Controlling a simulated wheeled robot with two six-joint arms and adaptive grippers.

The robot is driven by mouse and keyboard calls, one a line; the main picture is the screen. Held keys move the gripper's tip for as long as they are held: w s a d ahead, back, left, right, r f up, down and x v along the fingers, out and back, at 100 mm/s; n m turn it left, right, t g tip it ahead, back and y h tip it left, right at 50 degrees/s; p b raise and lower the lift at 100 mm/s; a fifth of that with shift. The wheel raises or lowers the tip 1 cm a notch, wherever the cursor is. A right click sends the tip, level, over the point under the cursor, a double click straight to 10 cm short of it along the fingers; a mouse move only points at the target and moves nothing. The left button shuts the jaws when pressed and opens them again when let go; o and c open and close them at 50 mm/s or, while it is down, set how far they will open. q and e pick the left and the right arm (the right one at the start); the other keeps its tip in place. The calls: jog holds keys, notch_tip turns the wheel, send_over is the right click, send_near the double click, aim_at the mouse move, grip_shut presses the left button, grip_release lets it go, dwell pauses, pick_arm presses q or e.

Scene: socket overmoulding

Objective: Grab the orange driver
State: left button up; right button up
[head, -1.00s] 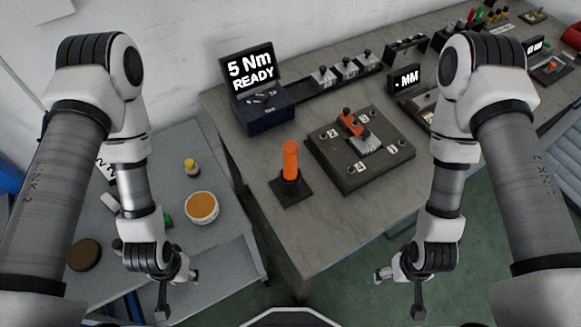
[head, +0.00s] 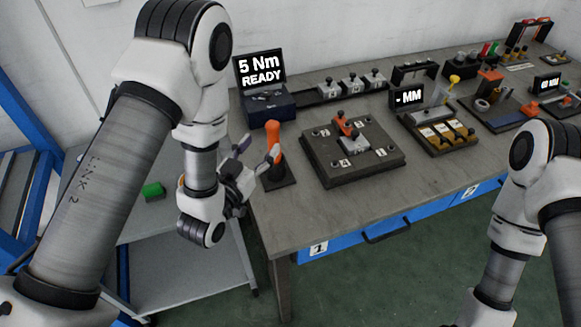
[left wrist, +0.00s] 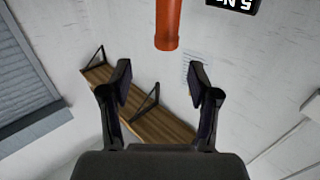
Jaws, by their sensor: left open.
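The orange driver (head: 273,141) stands upright in a black square stand (head: 277,176) near the left end of the workbench. My left gripper (head: 258,156) is just left of the driver, its fingers open and pointing toward it. In the left wrist view the orange driver (left wrist: 167,24) shows at the top, beyond the open fingers (left wrist: 160,88), with nothing between them. Whether a finger touches the driver cannot be told from the head view. My right arm is at the lower right of the head view; its gripper is out of the picture.
A dark box with a "5 Nm READY" screen (head: 262,72) stands behind the driver. A dark fixture plate (head: 352,165) with an orange-handled clamp lies to its right. A green block (head: 153,191) sits on the lower side table at left.

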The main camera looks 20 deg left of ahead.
aim_at(271, 130)
pick_arm(q)
jog(key=w+p, duration=0.1)
jog(key=w, duration=0.1)
jog(key=w+p, duration=0.1)
jog(key=w, duration=0.2)
jog(key=w+d+p, duration=0.1)
jog(key=w, duration=0.1)
jog(key=shift+w+f, duration=0.15)
jog(key=shift+w, duration=0.15)
jog(key=shift+w+f, duration=0.15)
jog(key=shift+w, duration=0.15)
jog(key=shift+w+a+f, duration=0.15)
jog(key=shift+a+f, duration=0.05)
jog(key=shift+d+r, duration=0.1)
jog(key=shift+d, duration=0.05)
grip_shut()
pick_arm(e)
jog(key=r, duration=0.3)
jog(key=shift+w+a+r, duration=0.15)
jog(key=shift+w+a, duration=0.15)
jog(key=shift+a, duration=0.05)
